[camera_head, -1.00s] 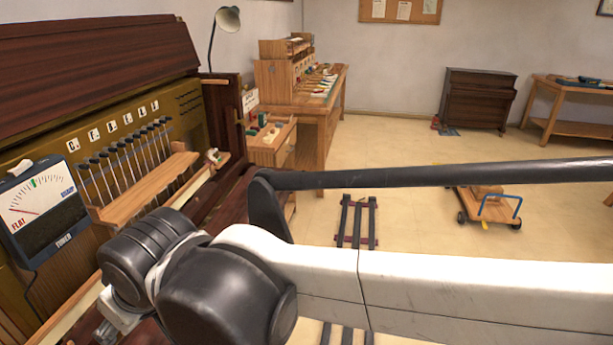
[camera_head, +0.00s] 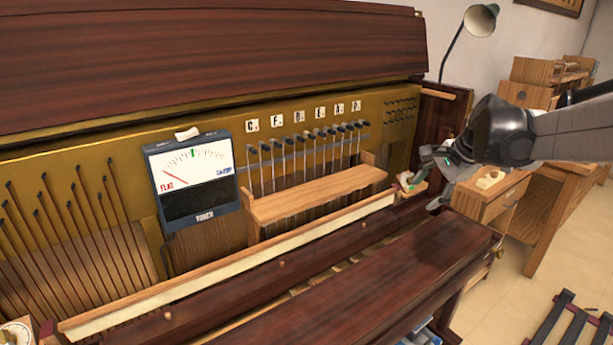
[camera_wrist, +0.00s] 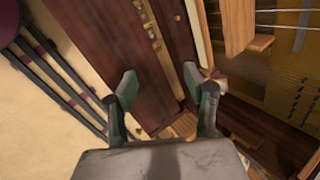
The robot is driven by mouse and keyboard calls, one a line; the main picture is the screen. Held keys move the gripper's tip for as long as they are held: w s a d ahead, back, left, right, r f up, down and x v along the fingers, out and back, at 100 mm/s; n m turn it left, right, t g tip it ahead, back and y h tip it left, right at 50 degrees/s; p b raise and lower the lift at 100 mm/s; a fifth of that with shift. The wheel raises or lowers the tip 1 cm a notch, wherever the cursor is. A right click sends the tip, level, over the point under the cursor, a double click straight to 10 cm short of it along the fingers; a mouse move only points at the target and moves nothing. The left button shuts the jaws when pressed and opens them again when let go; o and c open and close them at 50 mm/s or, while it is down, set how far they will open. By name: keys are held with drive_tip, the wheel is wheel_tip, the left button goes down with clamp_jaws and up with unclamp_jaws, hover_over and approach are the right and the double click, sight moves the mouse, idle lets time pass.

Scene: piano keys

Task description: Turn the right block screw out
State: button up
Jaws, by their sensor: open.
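The right wooden block (camera_head: 411,188) sits at the right end of the long pale rail, inside the piano's right cheek. A small reddish and pale piece, possibly its screw (camera_head: 404,178), shows at the block's left end; its details are too small to tell. My gripper (camera_head: 432,182) is open and empty beside the block, on its right. In the wrist view, my two green-padded fingers (camera_wrist: 166,92) are spread over the dark wood edge. A small pale and reddish piece (camera_wrist: 213,74) lies close to the right finger there; I cannot tell whether they touch.
The long pale rail (camera_head: 235,262) runs along the piano front. A tuner (camera_head: 194,180) and a wooden shelf (camera_head: 315,194) stand behind it. A dark fallboard (camera_head: 370,285) lies in front. A drawer cabinet (camera_head: 500,200) is to the right, with open floor beyond.

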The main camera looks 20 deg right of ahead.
drive_tip(key=w+d+f+m+b, duration=0.1)
drive_tip(key=d+f+m, duration=0.1)
drive_tip(key=d, duration=0.4)
drive_tip(key=w+d+f+m+b, duration=0.1)
drive_tip(key=d+f+m, duration=0.2)
drive_tip(key=d, duration=0.4)
drive_tip(key=m+t+y+b, duration=0.2)
drive_tip(key=m+t+b, duration=0.15)
drive_tip(key=m, duration=0.65)
approach(503, 253)
drive_tip(key=shift+g, duration=0.25)
drive_tip(key=b+x, duration=0.3)
drive_tip(key=x, duration=0.7)
drive_tip(key=shift+w+d+r+b, duration=0.1)
drive_tip(key=shift+w+r+b, duration=0.1)
drive_tip(key=shift+b, duration=0.15)
drive_tip(key=c, duration=1.1)
drive_tip(key=shift+c, duration=0.2)
